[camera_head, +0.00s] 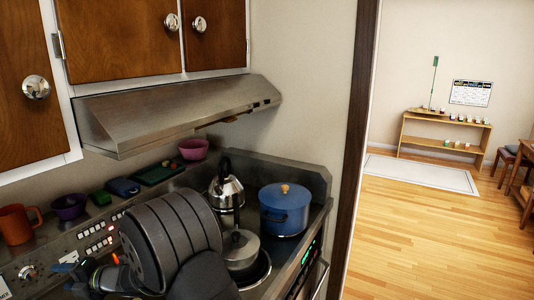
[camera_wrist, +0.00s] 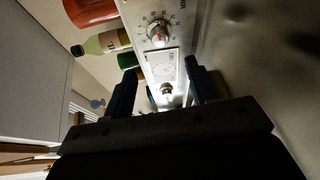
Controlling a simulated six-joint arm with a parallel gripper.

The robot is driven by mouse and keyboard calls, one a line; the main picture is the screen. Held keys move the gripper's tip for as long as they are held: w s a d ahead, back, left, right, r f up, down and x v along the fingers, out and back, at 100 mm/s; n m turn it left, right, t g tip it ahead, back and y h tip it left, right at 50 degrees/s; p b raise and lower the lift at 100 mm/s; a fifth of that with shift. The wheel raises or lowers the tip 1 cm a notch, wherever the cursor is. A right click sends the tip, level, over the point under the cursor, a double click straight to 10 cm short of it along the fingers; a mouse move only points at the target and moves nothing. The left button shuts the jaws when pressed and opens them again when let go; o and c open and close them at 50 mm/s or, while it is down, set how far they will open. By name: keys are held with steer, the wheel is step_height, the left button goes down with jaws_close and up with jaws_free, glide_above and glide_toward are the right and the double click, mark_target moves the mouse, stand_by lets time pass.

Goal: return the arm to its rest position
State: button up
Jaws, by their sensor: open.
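My arm (camera_head: 170,235) reaches across the front of the hob in the head view, its dark ringed links covering part of the cooktop. My gripper (camera_head: 70,276) is at the lower left, near the control panel (camera_head: 80,245). In the wrist view its two dark fingers stand apart, and the gripper (camera_wrist: 160,78) is open with nothing between them. A control knob (camera_wrist: 158,31) and a smaller knob (camera_wrist: 167,89) show beyond the fingertips. I cannot tell if the fingers touch the panel.
A kettle (camera_head: 227,192), a grey lidded pot (camera_head: 241,247) and a blue pot (camera_head: 285,212) stand on the hob, close beyond my arm. An orange mug (camera_head: 16,225), purple bowl (camera_head: 68,207) and pink bowl (camera_head: 193,149) line the back ledge. The range hood (camera_head: 175,112) hangs above.

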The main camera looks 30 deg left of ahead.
mark_target(33, 276)
steer(key=x, duration=1.1)
steer(key=shift+a, duration=0.1)
steer(key=shift+n, duration=0.3)
